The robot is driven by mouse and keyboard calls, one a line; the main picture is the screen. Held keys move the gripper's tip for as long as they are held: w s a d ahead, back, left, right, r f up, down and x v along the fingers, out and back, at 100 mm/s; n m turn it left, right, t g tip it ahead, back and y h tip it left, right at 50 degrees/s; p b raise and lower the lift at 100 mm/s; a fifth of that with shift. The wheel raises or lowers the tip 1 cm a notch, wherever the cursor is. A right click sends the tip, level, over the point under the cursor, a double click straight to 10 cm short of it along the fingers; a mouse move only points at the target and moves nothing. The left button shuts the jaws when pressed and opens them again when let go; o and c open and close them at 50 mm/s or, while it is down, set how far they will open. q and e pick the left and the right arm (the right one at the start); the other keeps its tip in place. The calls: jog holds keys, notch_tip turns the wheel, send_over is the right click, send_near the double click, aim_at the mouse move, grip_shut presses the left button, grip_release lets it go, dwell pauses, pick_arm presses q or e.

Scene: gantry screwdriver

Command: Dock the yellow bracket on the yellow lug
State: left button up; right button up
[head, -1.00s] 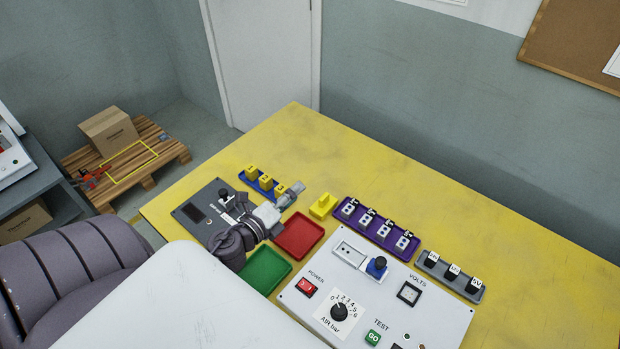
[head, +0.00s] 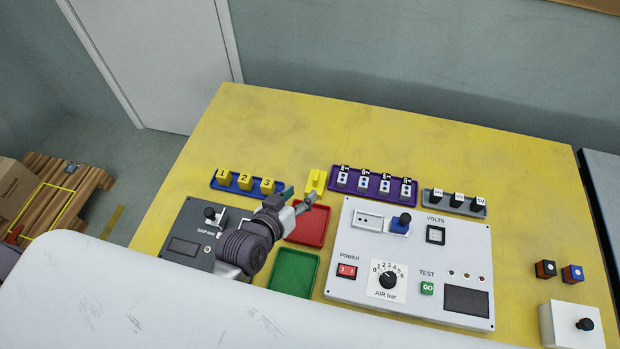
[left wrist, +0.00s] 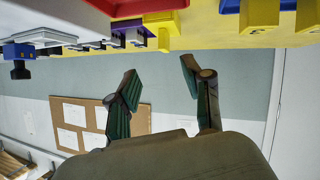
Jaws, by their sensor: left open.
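A yellow piece with a raised part (head: 315,181) stands on the table, between the blue tray and the purple tray. I cannot tell whether it is the bracket or the lug, and I make out no second such part. It also shows upside down in the left wrist view (left wrist: 163,24). My left gripper (head: 298,199) is open and empty, just on the near side of this piece, above the far edge of the red tray. In the left wrist view its two fingers (left wrist: 158,74) are spread apart, with nothing between them. My right gripper is in neither view.
A blue tray (head: 221,188) holds yellow blocks numbered 1, 2 and 3. A purple tray (head: 374,192) holds several labelled pieces. A red tray (head: 313,237), a green tray (head: 296,272) and a white control panel (head: 350,278) lie nearer. The table's far part (head: 330,130) is clear.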

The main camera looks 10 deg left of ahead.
aim_at(315, 175)
pick_arm(q)
jog(key=x, duration=0.5)
jog(key=shift+w+f, duration=0.25)
jog(key=shift+w, duration=0.2)
jog(key=x, duration=0.3)
jog(key=a+x, duration=0.1)
jog(key=shift+w+d+p, duration=0.1)
jog(key=shift+w+p, duration=0.2)
jog(key=shift+w, duration=0.05)
jog(key=shift+w+d+f, duration=0.1)
jog(key=shift+w+f, duration=0.05)
jog(key=shift+w, duration=0.1)
jog(key=shift+c, duration=0.2)
jog(key=c, duration=0.8)
jog(key=shift+s, duration=0.1)
grip_shut()
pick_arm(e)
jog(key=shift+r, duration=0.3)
pick_arm(q)
jog(key=shift+f, duration=0.1)
